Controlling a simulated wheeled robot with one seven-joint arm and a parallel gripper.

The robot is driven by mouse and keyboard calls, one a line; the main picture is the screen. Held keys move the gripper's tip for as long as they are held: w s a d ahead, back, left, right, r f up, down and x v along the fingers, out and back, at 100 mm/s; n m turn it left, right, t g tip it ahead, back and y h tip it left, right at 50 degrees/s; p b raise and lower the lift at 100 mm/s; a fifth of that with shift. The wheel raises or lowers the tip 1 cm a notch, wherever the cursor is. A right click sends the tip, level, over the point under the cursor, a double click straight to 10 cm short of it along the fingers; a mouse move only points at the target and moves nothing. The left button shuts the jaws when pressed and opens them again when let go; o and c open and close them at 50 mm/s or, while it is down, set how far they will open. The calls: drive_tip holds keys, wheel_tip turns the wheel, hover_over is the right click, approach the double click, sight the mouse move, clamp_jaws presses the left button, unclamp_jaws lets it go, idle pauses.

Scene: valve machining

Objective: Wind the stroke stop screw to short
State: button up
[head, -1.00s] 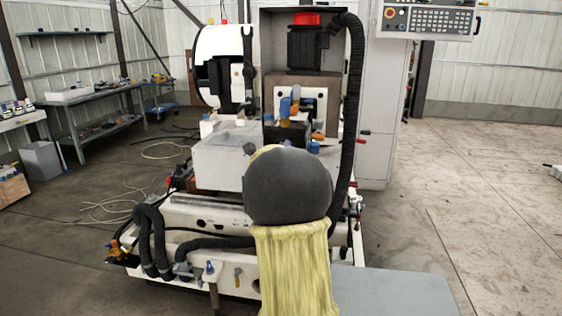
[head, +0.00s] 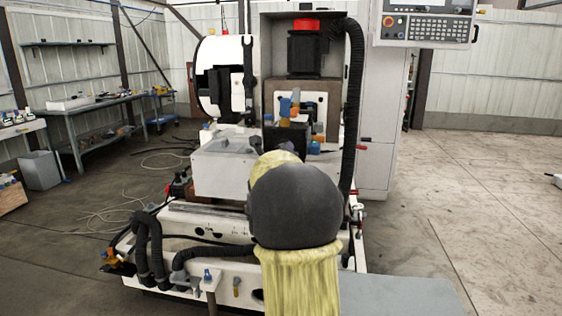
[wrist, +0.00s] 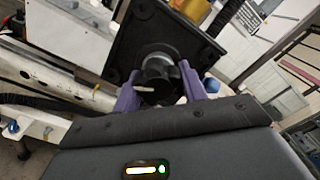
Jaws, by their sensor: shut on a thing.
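In the wrist view my gripper (wrist: 159,74) has its two purple fingers on either side of a dark round knob (wrist: 157,92), closed on it. The knob is in front of a grey round collar on a dark square block (wrist: 125,50). It looks like the stroke stop screw, but its thread and stop position cannot be read. A small pale bar shows at the knob's left. In the head view my arm's dark rounded joint and yellow sleeve hide the gripper and the knob.
The white machine bed (head: 190,222) carries black hoses (head: 150,240) at its left front. A thick black hose (head: 352,110) runs down the right of the cabinet. A control panel (head: 425,25) hangs at upper right. Open floor (head: 480,190) lies to the right; loose cables (head: 100,215) lie left.

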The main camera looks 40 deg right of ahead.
drive_tip(key=shift+a+f+m+b, duration=0.1)
drive_tip(key=shift+f+m+b, duration=0.1)
drive_tip(key=shift+m+b, duration=2.05)
drive_tip(key=o, duration=1.3)
drive_tip(key=shift+w+r+n, duration=0.1)
drive_tip(key=shift+r+n, duration=0.05)
drive_tip(key=shift+n, duration=0.1)
drive_tip(key=shift+o, duration=0.3)
drive_tip(key=shift+b, duration=0.3)
drive_tip(key=b+v, duration=0.2)
drive_tip(key=v, duration=0.6)
drive_tip(key=shift+b, duration=0.3)
